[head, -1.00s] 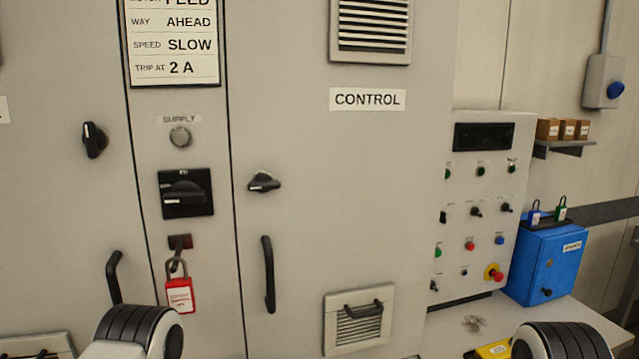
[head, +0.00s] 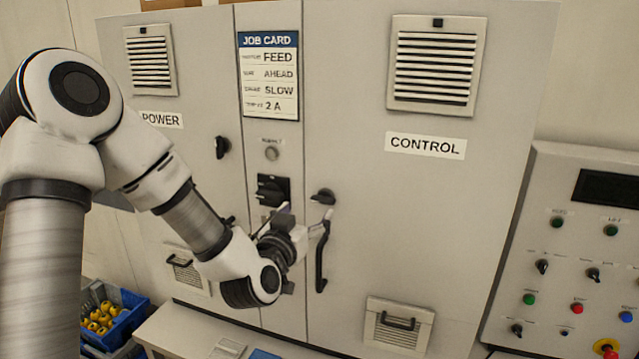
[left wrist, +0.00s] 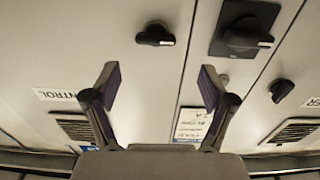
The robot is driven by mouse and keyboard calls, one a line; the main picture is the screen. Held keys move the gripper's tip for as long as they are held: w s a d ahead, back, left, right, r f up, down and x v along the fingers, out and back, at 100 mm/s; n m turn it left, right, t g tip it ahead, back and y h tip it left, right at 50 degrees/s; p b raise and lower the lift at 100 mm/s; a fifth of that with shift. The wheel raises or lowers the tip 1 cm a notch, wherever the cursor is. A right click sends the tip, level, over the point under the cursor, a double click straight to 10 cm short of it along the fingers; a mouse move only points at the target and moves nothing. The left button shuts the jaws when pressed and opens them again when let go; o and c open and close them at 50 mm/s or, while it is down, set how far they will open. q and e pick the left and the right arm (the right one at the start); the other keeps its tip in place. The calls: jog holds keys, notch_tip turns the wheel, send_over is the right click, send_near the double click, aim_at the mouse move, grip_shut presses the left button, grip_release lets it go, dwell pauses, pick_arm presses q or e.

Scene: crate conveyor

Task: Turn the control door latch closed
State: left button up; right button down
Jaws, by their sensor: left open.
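The control door latch (head: 323,196) is a small black knob near the left edge of the CONTROL door (head: 440,240). It lies roughly horizontal, its pale-marked end pointing left. In the left wrist view, which is upside down, the latch (left wrist: 155,36) lies beyond the fingertips, roughly centred between them. My left gripper (head: 306,213) is open and empty, in front of the panel just below and left of the latch. Its two spread fingers also show in the left wrist view (left wrist: 158,76). No contact with the latch is visible. My right gripper is out of view.
A black door handle (head: 321,258) hangs just below the latch, close to the gripper. The black supply switch (head: 272,190) is to its left, and the power door latch (head: 222,147) further left. A button panel (head: 570,250) stands at the right.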

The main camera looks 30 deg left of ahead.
aim_at(321, 201)
pick_arm(q)
jog(key=p+x, duration=0.1)
jog(key=x, duration=0.3)
jog(key=d+p+x, duration=0.1)
jog(key=x, duration=0.1)
jog(key=shift+w+p, duration=0.3)
jog(key=shift+w, duration=0.05)
jog(key=shift+w+a+f, duration=0.2)
jog(key=shift+w+a, duration=0.15)
jog(key=shift+a, duration=0.05)
jog(key=shift+s, duration=0.15)
jog(key=shift+d, duration=0.1)
jog(key=c, duration=1.2)
